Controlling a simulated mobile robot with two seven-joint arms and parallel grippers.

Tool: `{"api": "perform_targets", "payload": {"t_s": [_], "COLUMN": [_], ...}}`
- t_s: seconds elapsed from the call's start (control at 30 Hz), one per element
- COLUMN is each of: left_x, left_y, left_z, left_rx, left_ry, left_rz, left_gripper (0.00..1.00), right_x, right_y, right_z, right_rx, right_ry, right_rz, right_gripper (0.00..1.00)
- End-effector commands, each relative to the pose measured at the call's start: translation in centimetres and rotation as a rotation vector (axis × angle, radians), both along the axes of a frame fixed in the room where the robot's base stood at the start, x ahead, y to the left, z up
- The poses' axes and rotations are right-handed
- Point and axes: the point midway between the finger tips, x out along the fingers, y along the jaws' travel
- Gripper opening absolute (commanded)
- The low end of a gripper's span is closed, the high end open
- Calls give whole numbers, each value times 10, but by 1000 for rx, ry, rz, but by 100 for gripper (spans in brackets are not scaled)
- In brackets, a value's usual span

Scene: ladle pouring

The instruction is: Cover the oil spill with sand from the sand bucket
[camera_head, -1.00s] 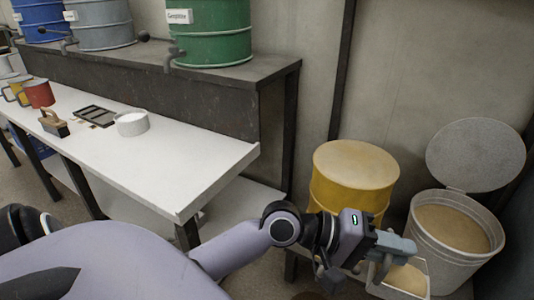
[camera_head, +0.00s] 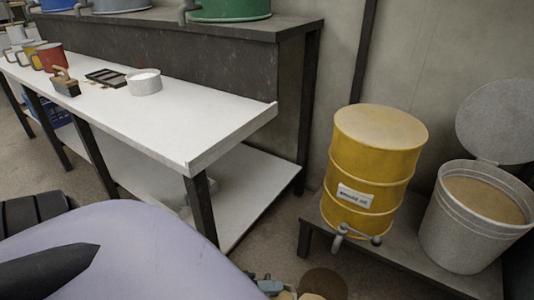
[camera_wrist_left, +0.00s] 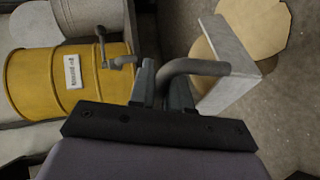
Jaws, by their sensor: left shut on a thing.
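The grey sand bucket (camera_head: 446,233) stands at the right with its round lid raised behind it and sand (camera_head: 485,199) inside. A brown round patch (camera_head: 325,283), which looks like the oil spill, lies on the floor at the bottom edge of the head view. My left gripper (camera_head: 268,287) is just left of this patch, mostly cut off. In the left wrist view, the gripper (camera_wrist_left: 165,88) is shut on the grey handle of a scoop (camera_wrist_left: 228,65). Tan surfaces show beside the scoop wall; I cannot tell which are sand and which floor patch. My right gripper is not in view.
A yellow drum (camera_head: 372,165) with a tap stands on a low dark platform (camera_head: 400,262) beside the bucket. A white workbench (camera_head: 190,130) with a brush (camera_head: 65,85), a white bowl (camera_head: 144,84) and mugs runs along the left. Floor is open between bench and platform.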

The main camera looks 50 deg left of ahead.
Motion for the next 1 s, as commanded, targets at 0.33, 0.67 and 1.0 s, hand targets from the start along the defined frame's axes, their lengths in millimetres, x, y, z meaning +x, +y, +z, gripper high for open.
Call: {"api": "perform_targets", "payload": {"t_s": [0.33, 0.67, 1.0], "left_x": [6, 38, 61], "left_y": [3, -2, -6], "left_z": [-11, -15, -20], "left_rx": [44, 145, 215], "left_ry": [34, 125, 193], "left_rz": [15, 14, 15], "left_gripper": [0, 0, 0], "right_x": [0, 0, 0], "right_y": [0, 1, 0], "right_z": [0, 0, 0], "right_rx": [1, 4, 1], "right_ry": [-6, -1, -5], "right_rz": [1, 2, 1], "right_gripper": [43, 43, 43]}}
